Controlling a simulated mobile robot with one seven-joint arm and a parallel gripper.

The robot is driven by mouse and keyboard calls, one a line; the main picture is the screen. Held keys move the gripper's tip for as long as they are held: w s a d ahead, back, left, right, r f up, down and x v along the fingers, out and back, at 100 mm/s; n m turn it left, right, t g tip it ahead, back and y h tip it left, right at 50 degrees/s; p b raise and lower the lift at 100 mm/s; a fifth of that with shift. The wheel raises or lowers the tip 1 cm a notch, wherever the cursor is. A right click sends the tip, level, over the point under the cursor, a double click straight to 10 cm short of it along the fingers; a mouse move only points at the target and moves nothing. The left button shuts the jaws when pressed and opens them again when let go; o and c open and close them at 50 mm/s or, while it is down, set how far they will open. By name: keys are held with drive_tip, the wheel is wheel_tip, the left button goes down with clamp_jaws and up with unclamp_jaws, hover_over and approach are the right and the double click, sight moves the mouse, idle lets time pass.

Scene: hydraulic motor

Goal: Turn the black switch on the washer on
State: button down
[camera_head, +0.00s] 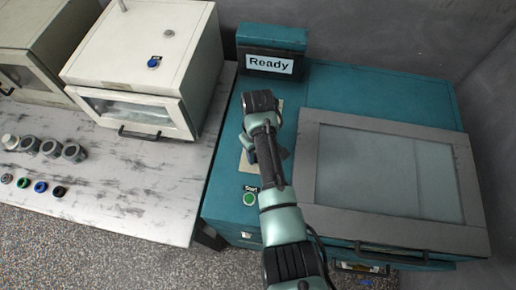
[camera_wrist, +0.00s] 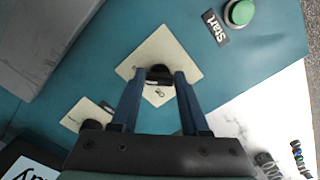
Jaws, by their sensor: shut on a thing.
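The washer (camera_head: 385,93) is the teal machine on the right in the head view. In the wrist view, a small black switch (camera_wrist: 159,71) sits on a cream plate (camera_wrist: 155,45) on its teal top. My gripper (camera_wrist: 160,78) is over this plate, with its two blue fingers shut on the black switch from both sides. A second cream plate (camera_wrist: 73,119) with another black knob (camera_wrist: 92,125) lies to the lower left. In the head view, my arm hides the switch, and the first plate (camera_head: 246,168) shows only in part.
A green Start button (camera_head: 249,199) is near the washer's front edge; it also shows in the wrist view (camera_wrist: 240,12). A display reading Ready (camera_head: 271,64) stands at the back. A grey-framed glass lid (camera_head: 390,175) is to the right. A bench with a white oven (camera_head: 145,70) stands left.

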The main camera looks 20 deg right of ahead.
drive_tip(key=shift+c, duration=2)
unclamp_jaws()
drive_tip(key=shift+r, duration=0.15)
wheel_tip(320, 180, up, 13)
drive_tip(key=shift+b, duration=0.3)
